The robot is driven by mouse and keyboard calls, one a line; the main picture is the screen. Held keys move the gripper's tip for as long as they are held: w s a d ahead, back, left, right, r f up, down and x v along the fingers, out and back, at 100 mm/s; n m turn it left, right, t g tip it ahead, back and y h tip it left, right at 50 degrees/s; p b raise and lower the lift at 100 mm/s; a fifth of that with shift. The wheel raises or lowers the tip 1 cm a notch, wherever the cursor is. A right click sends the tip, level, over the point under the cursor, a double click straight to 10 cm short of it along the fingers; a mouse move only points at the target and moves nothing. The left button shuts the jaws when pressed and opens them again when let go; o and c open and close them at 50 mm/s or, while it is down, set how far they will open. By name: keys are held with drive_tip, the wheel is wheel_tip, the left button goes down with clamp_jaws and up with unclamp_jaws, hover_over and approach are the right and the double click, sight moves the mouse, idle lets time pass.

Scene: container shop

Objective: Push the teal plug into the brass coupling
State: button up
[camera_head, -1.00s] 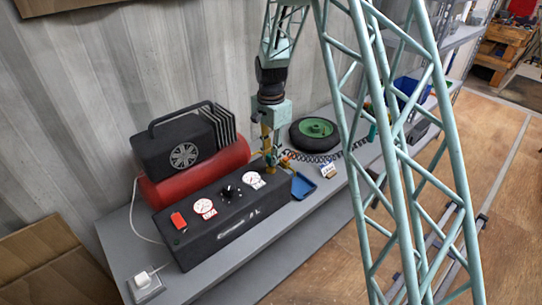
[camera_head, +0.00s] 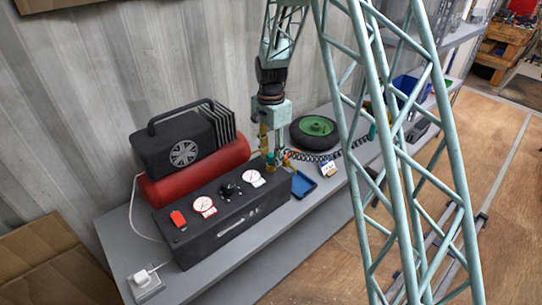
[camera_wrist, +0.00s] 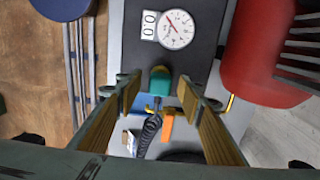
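The teal plug (camera_wrist: 160,84) is in the wrist view at the edge of the black control box, with a black coiled hose (camera_wrist: 150,135) behind it. A dull brass-green piece (camera_wrist: 159,69), perhaps the brass coupling, is at its box-side end. Plug and piece look in line and touching, but how deep the plug sits cannot be told. My gripper (camera_wrist: 160,88) is open, its two brass-coloured fingers on either side of the plug with gaps between. In the head view my gripper (camera_head: 270,150) is down at the box's right end, largely hiding the joint.
The black control box (camera_head: 225,212) carries gauges, a knob and a red switch. Behind it are a red tank (camera_head: 170,190) and a black motor housing (camera_head: 170,146). A blue tray (camera_head: 302,185), a small labelled block (camera_head: 328,169) and a green-hubbed wheel (camera_head: 314,131) lie to the right.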

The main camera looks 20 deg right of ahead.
drive_tip(key=shift+r, duration=0.15)
wheel_tip(320, 180, up, 12)
idle(1.0)
idle(0.4)
drive_tip(key=s+r+n+t+b, duration=0.1)
drive_tip(key=s+r+n+b, duration=0.15)
drive_tip(key=s+r, duration=0.8)
drive_tip(key=s+r+n+t+b, duration=0.1)
drive_tip(key=s+r+n, duration=0.45)
drive_tip(key=s, duration=0.85)
drive_tip(key=s+n+t+b, duration=0.2)
drive_tip(key=s+n+b, duration=0.2)
drive_tip(key=s, duration=2.2)
drive_tip(key=shift+s+f+n, duration=0.15)
drive_tip(key=shift+f+n, duration=0.1)
drive_tip(key=shift+n, duration=0.15)
